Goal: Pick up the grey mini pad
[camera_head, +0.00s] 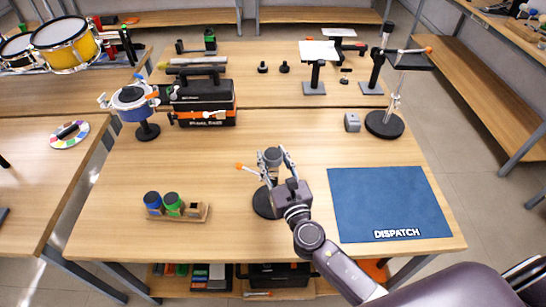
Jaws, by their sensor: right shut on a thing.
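My right gripper (276,158) is shut on the grey mini pad (271,156), a small grey piece between its fingers near the middle of the front table. A rod with an orange tip (239,166) sticks out to the left of it. Below is a round black base (264,203), partly hidden by the gripper; I cannot tell whether the pad is clear of it. My left gripper is not in view.
A blue mat marked DISPATCH (388,205) lies at right on the table (215,235). A wooden rack with blue and green cylinders (178,213) stands at front left. A blue pad on a stand (132,98), a black toolbox (203,95), a grey block (352,122) and a round-based stand (385,124) stand farther back.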

